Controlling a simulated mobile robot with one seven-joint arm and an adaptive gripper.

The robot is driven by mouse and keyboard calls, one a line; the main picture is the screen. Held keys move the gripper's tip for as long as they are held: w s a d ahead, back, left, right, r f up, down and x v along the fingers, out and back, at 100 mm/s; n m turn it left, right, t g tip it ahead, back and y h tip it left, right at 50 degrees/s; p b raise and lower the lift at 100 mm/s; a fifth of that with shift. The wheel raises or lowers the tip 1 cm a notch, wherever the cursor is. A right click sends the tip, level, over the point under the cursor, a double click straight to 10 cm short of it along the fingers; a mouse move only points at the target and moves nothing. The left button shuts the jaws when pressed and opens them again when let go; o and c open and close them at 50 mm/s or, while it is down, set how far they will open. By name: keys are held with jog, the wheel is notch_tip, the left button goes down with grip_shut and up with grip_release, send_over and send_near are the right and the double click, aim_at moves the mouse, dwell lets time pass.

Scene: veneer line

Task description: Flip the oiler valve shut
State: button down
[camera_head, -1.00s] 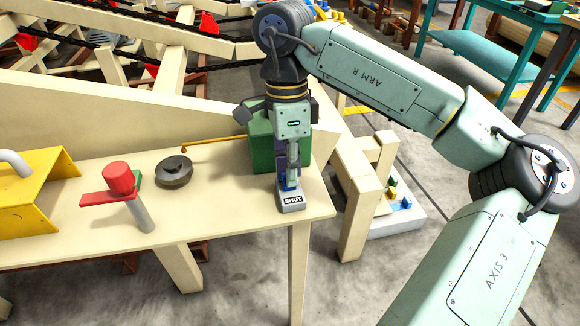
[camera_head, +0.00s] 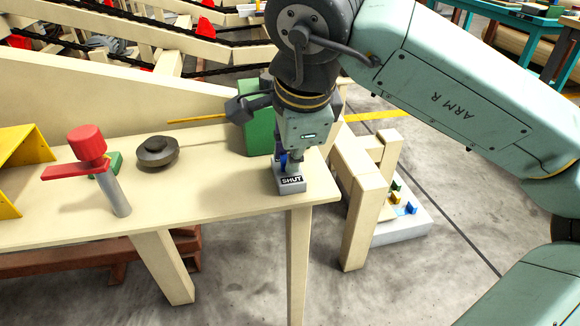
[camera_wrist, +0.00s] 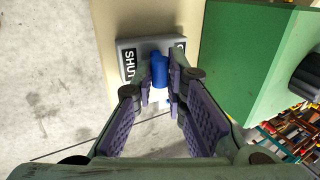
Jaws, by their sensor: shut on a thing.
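The valve is a small grey block (camera_head: 290,186) with a SHUT label on its near face, on the bench's right end. It also shows in the wrist view (camera_wrist: 128,45), with the SHUT label on the left and a second, mostly hidden label on the right. A blue lever (camera_wrist: 159,72) stands up from the block between the labels. My gripper (camera_wrist: 160,92) is shut on the blue lever, one finger on each side. In the head view my gripper (camera_head: 285,160) is tilted above the block and hides most of the lever.
A green box (camera_head: 257,125) stands close behind the valve, with a thin yellow rod to its left. The bench's right edge is near.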

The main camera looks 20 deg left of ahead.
jog(key=shift+s+d+f+t+y+b, duration=0.2)
jog(key=shift+t+y+b, duration=0.3)
jog(key=shift+t+b, duration=0.45)
jog(key=shift+r, duration=0.1)
jog(key=c, duration=1.6)
grip_release()
jog(key=shift+r+g, duration=0.1)
jog(key=shift+g, duration=0.15)
